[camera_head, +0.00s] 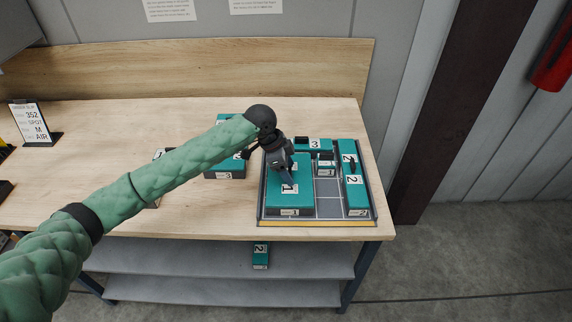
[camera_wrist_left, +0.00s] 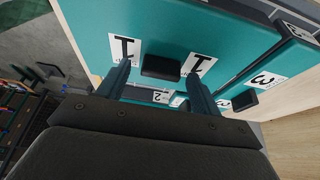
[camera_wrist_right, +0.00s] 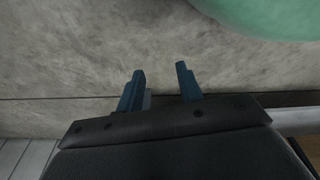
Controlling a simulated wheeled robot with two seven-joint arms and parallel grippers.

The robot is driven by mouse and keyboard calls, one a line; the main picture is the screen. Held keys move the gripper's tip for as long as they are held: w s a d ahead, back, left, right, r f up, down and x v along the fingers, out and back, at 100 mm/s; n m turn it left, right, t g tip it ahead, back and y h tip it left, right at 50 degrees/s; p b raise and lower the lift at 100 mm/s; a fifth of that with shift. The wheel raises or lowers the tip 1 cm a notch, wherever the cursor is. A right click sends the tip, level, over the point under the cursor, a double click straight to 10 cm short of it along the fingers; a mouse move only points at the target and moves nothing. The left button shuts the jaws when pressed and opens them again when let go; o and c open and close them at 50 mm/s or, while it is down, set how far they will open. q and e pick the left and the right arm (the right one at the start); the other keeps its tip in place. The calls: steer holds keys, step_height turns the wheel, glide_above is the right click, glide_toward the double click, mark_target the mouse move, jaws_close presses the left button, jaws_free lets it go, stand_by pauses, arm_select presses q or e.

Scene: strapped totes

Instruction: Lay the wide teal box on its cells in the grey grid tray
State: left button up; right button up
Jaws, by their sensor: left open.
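The wide teal box (camera_head: 290,203), labelled 1, lies in the left part of the grey grid tray (camera_head: 328,214). It looks flat there, but part of its top is hidden by my left gripper (camera_head: 287,178). In the left wrist view the box (camera_wrist_left: 215,35) shows two 1 labels and a black handle (camera_wrist_left: 161,67) between them. My left gripper (camera_wrist_left: 158,85) is open, with a finger on either side of the handle and a gap to it. My right gripper (camera_wrist_right: 160,80) is open and empty over bare floor, out of the head view.
Teal boxes labelled 3 (camera_head: 314,144) and 2 (camera_head: 355,196) fill the tray's back and right side. A small box (camera_head: 326,169) stands between; middle front cells are bare. Another box 3 (camera_head: 224,172) stands left of the tray. One box (camera_head: 261,258) is on the lower shelf.

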arm_select(q)
steer(key=shift+a+r, duration=0.1)
steer(key=shift+r, duration=0.1)
steer(key=shift+a+r+b, duration=0.1)
steer(key=shift+r+b, duration=0.2)
steer(key=shift+r, duration=0.05)
steer(key=b+v, duration=0.3)
steer(key=v, duration=0.8)
arm_select(e)
steer(key=w+a+r, duration=0.3)
steer(key=r, duration=0.4)
steer(key=shift+w+a+r, duration=0.15)
steer(key=shift+w+a, duration=0.05)
steer(key=shift+w, duration=0.05)
arm_select(q)
steer(key=shift+f, duration=0.1)
arm_select(e)
steer(key=shift+s, duration=0.1)
